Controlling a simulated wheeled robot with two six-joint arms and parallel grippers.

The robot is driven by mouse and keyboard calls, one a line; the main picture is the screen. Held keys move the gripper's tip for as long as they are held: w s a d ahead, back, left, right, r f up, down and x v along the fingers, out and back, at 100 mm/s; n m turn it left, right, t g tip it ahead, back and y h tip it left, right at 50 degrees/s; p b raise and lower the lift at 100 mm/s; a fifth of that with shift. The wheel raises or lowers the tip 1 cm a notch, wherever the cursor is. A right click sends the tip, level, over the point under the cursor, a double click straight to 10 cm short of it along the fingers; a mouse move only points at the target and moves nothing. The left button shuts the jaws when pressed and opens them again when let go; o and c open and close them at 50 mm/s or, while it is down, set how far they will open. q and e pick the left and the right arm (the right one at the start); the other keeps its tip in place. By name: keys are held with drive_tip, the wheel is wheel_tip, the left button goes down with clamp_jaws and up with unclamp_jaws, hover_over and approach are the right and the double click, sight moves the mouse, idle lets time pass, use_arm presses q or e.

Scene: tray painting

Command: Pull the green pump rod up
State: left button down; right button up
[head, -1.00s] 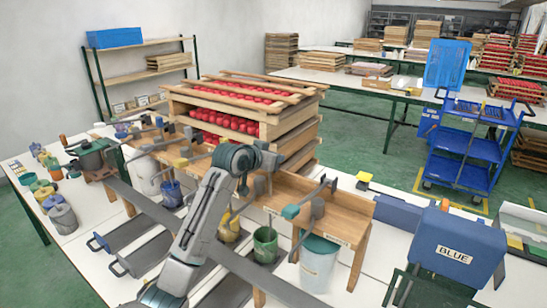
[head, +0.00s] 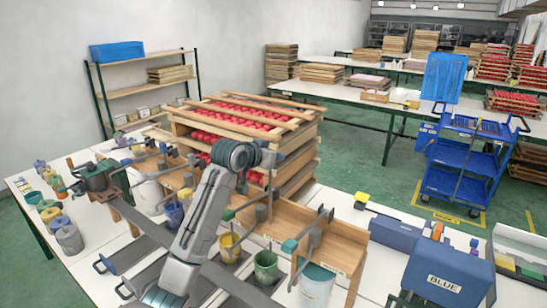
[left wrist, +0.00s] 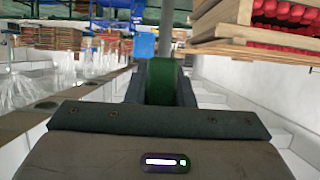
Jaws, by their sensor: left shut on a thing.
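My left gripper (left wrist: 165,98) is shut on a green pump rod (left wrist: 164,76), whose rounded green end sits between the dark fingers in the left wrist view. A thin grey shaft rises behind it there. In the head view my left arm reaches up from the bottom middle, over the wooden pump bench (head: 342,241); its fingertips and the held end are hidden behind the arm. A green bucket (head: 266,267) stands under the bench, to the right of my arm. My right gripper is not in view.
Other pump levers and the yellow bucket (head: 229,246) are close to my arm. Stacked wooden crates of red items (head: 297,140) stand right behind the bench. A white bucket (head: 317,288) and a blue box (head: 450,274) are to the right.

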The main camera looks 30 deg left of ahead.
use_arm(q)
drive_tip(key=shift+r, duration=0.35)
drive_tip(key=c, duration=1.2)
unclamp_jaws()
drive_tip(key=shift+c, duration=0.2)
drive_tip(key=shift+s+f, duration=0.1)
drive_tip(key=shift+s+a, duration=0.1)
drive_tip(key=shift+s, duration=0.05)
drive_tip(key=b+v, duration=0.4)
drive_tip(key=v, duration=0.6)
drive_tip(key=shift+s+b, duration=0.2)
drive_tip(key=shift+b, duration=0.15)
